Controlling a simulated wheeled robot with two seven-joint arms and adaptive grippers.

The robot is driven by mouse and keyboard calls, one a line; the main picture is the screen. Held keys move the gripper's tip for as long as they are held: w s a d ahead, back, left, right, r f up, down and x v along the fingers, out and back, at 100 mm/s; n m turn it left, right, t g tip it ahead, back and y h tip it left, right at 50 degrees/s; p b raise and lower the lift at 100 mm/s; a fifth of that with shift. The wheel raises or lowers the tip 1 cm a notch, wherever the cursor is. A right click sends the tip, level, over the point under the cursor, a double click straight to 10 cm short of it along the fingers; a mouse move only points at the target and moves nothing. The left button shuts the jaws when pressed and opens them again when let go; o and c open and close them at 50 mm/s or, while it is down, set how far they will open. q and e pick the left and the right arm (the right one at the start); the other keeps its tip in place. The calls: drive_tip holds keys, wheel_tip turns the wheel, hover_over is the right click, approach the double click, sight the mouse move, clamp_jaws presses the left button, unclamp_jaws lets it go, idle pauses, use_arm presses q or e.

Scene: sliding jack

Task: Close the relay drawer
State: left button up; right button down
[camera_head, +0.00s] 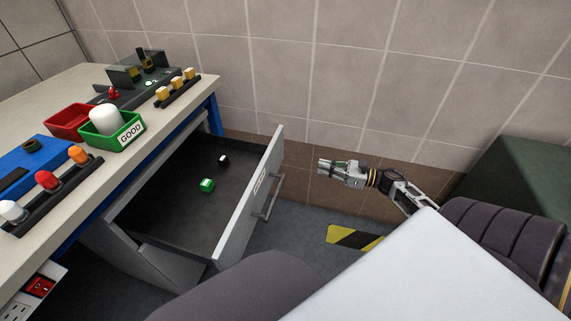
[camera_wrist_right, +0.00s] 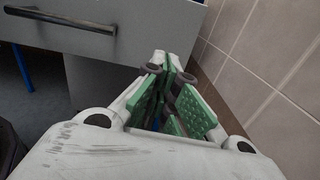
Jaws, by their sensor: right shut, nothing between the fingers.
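The relay drawer (camera_head: 252,212) under the workbench is pulled well open in the head view. Inside it lie a green relay (camera_head: 207,185) and a black relay (camera_head: 223,160). Its grey front panel carries a bar handle (camera_head: 268,200) and a label. My right gripper (camera_head: 322,167) is shut and empty, to the right of the drawer front and apart from it. In the right wrist view the shut green-padded fingers (camera_wrist_right: 168,95) show below the drawer front (camera_wrist_right: 150,22), with the handle (camera_wrist_right: 60,20) at upper left. My left gripper is not in view.
The workbench (camera_head: 75,85) holds a green bin (camera_head: 112,137) marked GOOD, a red bin (camera_head: 70,121) and several coloured knobs. A tiled wall (camera_head: 345,60) stands behind my right gripper. A dark green box (camera_head: 520,165) is at right. Yellow-black tape (camera_head: 352,238) marks the floor.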

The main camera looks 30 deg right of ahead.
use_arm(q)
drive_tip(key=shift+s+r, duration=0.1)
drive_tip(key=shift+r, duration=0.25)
use_arm(e)
drive_tip(key=shift+s+a+r+n, duration=0.1)
drive_tip(key=shift+a+r+n, duration=0.15)
drive_tip(key=shift+n, duration=0.15)
drive_tip(key=b, duration=0.2)
approach(278, 158)
drive_tip(key=x, duration=0.4)
drive_tip(key=shift+a+r, duration=0.3)
drive_tip(key=shift+a, duration=0.05)
drive_tip(key=shift+x, duration=1.3)
use_arm(q)
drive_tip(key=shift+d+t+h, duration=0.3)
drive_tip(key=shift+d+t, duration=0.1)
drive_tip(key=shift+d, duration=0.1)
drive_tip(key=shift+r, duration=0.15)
drive_tip(key=shift+b, duration=0.3)
use_arm(e)
drive_tip(key=shift+a, duration=0.1)
